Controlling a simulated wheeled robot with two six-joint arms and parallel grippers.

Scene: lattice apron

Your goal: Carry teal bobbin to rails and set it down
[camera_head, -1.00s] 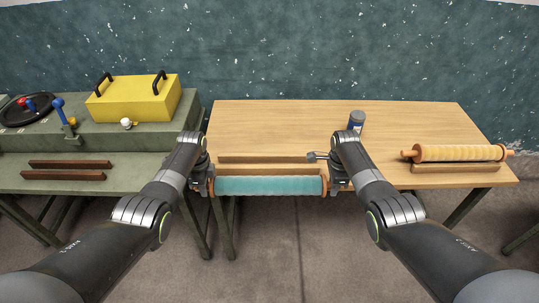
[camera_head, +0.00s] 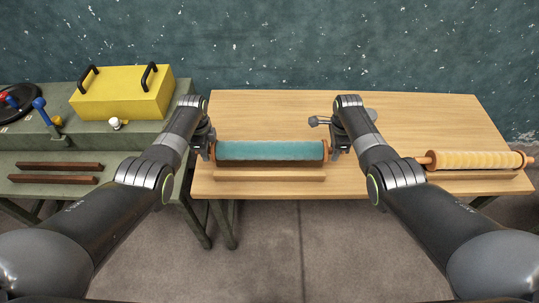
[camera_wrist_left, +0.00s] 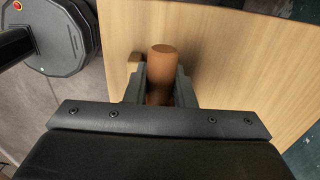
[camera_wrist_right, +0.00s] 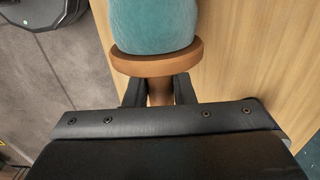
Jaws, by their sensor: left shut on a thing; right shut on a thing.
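The teal bobbin (camera_head: 270,151) is level, held at both ends above the wooden table, with a brown flange at each end. My left gripper (camera_head: 211,148) is shut on its left brown handle, which shows between the fingers in the left wrist view (camera_wrist_left: 160,75). My right gripper (camera_head: 331,149) is shut on the right handle, just outside the flange (camera_wrist_right: 157,62) in the right wrist view. A light wooden rail (camera_head: 270,174) lies in front of and below the bobbin. The rear rail is hidden behind the bobbin, and I cannot tell whether the bobbin touches either rail.
A cream bobbin (camera_head: 475,160) lies on rails at the table's right. On the left green bench are two dark rails (camera_head: 55,166) and a yellow box (camera_head: 122,98) with black handles.

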